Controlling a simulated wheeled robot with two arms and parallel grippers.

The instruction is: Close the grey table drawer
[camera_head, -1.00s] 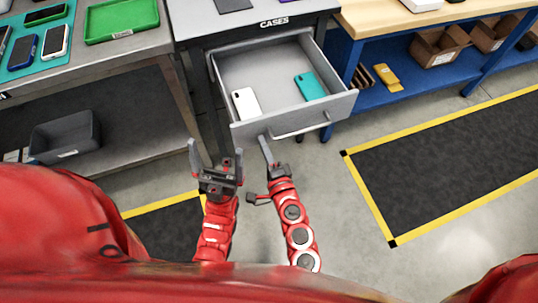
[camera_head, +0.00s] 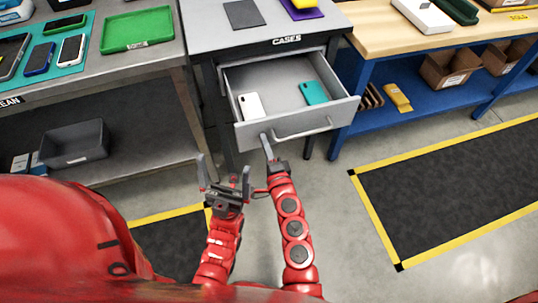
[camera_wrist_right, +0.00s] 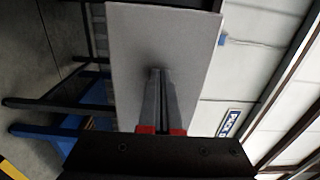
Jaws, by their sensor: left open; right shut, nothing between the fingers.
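The grey table drawer (camera_head: 247,138) is pulled out below the table top labelled CASES. Its inside shows a white phone case (camera_head: 251,106) at left and a teal one (camera_head: 314,93) at right. Its bar handle (camera_head: 302,130) is on the front panel. My right gripper (camera_head: 265,140) is shut and empty, its tips at the front panel just left of the handle. In the right wrist view the closed fingers (camera_wrist_right: 158,75) point at the grey panel (camera_wrist_right: 135,35) and appear to touch it. My left gripper (camera_head: 222,178) is open and empty, below and left of the drawer.
A steel bench (camera_head: 160,60) with a green tray (camera_head: 137,30) stands at left, a grey bin (camera_head: 75,143) on its lower shelf. A blue-framed bench (camera_head: 365,65) with cartons stands at right. The floor in front of the drawer is clear.

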